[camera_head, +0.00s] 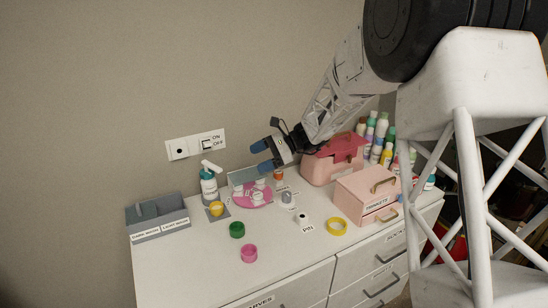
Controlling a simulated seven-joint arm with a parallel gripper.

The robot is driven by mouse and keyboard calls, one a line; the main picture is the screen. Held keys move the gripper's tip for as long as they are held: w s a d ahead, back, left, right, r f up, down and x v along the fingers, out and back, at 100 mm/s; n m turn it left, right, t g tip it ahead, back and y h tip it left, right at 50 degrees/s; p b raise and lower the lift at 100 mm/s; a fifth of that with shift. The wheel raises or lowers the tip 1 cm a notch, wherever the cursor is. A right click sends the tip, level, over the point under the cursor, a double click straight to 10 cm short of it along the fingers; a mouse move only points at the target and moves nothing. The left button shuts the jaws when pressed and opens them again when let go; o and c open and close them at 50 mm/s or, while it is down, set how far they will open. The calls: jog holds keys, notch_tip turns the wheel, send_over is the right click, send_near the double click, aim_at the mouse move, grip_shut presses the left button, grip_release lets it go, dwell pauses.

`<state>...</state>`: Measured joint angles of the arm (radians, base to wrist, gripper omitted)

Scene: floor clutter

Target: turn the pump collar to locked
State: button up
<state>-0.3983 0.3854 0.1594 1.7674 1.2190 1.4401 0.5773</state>
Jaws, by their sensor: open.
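The pump bottle (208,188) is teal with a pale label and a white pump head (211,167). It stands upright near the wall, left of the middle of the white cabinet top. The collar under the pump head is too small to make out, so I cannot tell how it is turned. My gripper (264,146) reaches in from the upper right with blue fingertips. It is open and empty, above the cabinet top, right of and higher than the bottle in the picture, and apart from it.
A pink tray (241,201) with small white items lies below my gripper. A yellow ring-like piece (216,209) sits before the bottle. A grey two-part bin (159,229) stands left. Pink boxes (364,196) stand right.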

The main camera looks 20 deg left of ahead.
jog(key=s+d+r+n+h, duration=0.1)
jog(key=s+d+r, duration=0.1)
jog(key=d, duration=0.3)
jog(key=shift+s+d+r+t, duration=0.15)
jog(key=shift+s+r+t, duration=0.25)
jog(key=c, duration=0.4)
jog(key=shift+s+a+f+h, duration=0.2)
jog(key=shift+s+a+h, duration=0.1)
jog(key=shift+a+h, duration=0.2)
jog(key=c, duration=0.5)
jog(key=s+a+h, duration=0.1)
jog(key=s+a+f+h, duration=0.1)
jog(key=a, duration=0.1)
jog(key=shift+a+f+n+h, duration=0.15)
jog(key=shift+f+n+h, duration=0.05)
jog(key=shift+n+h, duration=0.2)
grip_shut()
jog(key=s+a+r+n+t+h, duration=0.1)
jog(key=a+t+h, duration=0.3)
jog(key=a, duration=0.7)
jog(key=s+a+r+n+t+h, duration=0.1)
jog(key=s+a+t+h, duration=0.3)
jog(key=a, duration=0.7)
jog(key=shift+a+r+n+t+h, duration=0.2)
jog(key=shift+r+n+t+h, duration=0.2)
jog(key=shift+r+t, duration=0.6)
jog(key=shift+f, duration=0.2)
